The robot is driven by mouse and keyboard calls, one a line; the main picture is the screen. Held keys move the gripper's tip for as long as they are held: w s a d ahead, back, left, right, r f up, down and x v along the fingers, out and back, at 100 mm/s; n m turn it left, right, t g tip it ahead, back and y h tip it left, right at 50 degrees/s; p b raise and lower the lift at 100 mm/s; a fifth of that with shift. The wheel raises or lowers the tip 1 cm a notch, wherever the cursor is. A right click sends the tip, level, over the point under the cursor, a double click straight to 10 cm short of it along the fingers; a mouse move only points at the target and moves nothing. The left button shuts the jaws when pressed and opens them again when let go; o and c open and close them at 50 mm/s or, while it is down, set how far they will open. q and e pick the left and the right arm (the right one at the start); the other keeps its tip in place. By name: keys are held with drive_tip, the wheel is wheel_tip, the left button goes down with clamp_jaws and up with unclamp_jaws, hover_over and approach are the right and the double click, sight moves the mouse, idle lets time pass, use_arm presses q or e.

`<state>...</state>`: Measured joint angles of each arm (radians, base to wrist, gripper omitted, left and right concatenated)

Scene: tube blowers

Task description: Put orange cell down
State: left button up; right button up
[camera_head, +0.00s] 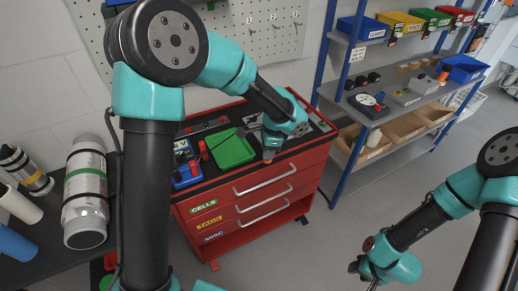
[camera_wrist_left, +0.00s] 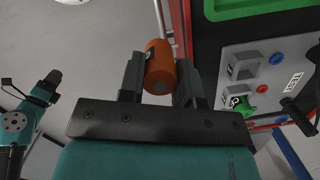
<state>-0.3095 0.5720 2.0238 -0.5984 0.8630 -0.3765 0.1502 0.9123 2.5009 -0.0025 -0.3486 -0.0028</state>
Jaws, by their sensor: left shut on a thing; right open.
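The orange cell (camera_wrist_left: 160,66) is a short orange cylinder with a grey end. In the left wrist view it sits between the two dark fingers of my left gripper (camera_wrist_left: 160,82), which is shut on it. In the head view my left gripper (camera_head: 269,154) is at the front edge of the red cart's top, right of the green tray (camera_head: 232,149); the cell cannot be made out there. My right gripper (camera_head: 366,272) is open and empty over the floor at the lower right, away from the cart.
The red cart (camera_head: 262,180) has drawers labelled CELLS, TAGS and MISC. A blue device (camera_head: 186,175) stands left of the tray. A grey test box (camera_wrist_left: 255,75) with buttons and a green part is at the right in the wrist view. Shelves (camera_head: 405,110) stand right of the cart.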

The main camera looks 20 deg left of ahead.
use_arm(q)
drive_tip(key=s+a, duration=0.9)
approach(228, 150)
drive_tip(key=shift+s+a+f, duration=0.3)
drive_tip(key=shift+a, duration=0.05)
drive_tip(key=shift+f, duration=1.75)
drive_tip(key=shift+f, duration=0.2)
drive_tip(key=o, duration=1)
drive_tip(key=shift+r, duration=0.15)
